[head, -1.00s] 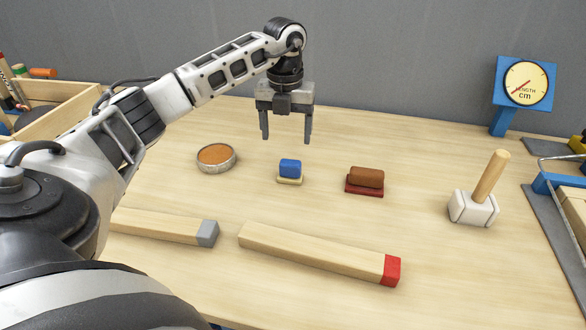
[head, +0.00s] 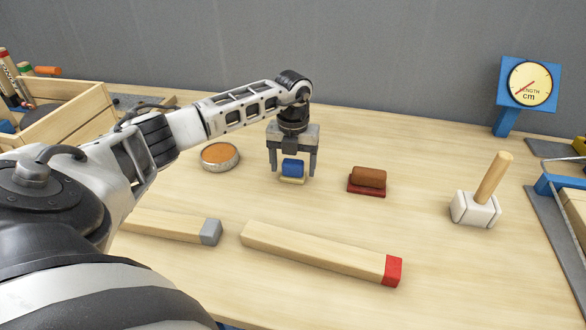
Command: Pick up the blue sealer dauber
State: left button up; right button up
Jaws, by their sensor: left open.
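The blue sealer dauber (head: 292,169) stands on the table, a blue block on a pale yellow base. My left gripper (head: 293,172) is open and points down over it. One finger is on each side of the dauber, with a gap visible on both sides. Whether the fingertips are at the dauber's exact depth is hard to tell. My right gripper is not in view.
A round tin of orange-brown material (head: 220,156) is left of the dauber, and a brown block on a red base (head: 367,180) is right. Two wooden bars, grey-tipped (head: 170,225) and red-tipped (head: 320,252), lie in front. A mallet (head: 476,209) stands right.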

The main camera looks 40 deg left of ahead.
aim_at(293, 161)
pick_arm(q)
jog(key=c, duration=1.1)
jog(key=shift+r, duration=0.15)
jog(key=shift+r, duration=0.25)
notch_tip(293, 161, up, 2)
jog(key=shift+w+r+b, duration=0.1)
jog(key=shift+r+b, duration=0.05)
jog(key=shift+b, duration=0.2)
jog(key=s+d+r, duration=0.2)
jog(key=s+r, duration=0.1)
jog(key=s, duration=0.1)
jog(key=s+d+r+b, duration=0.1)
jog(key=s+d+r, duration=0.1)
jog(key=s+r, duration=0.1)
jog(key=s+d+r, duration=0.2)
jog(key=s+r, duration=0.2)
jog(key=s, duration=0.1)
jog(key=shift+s+d, duration=0.25)
jog(key=shift+s, duration=0.05)
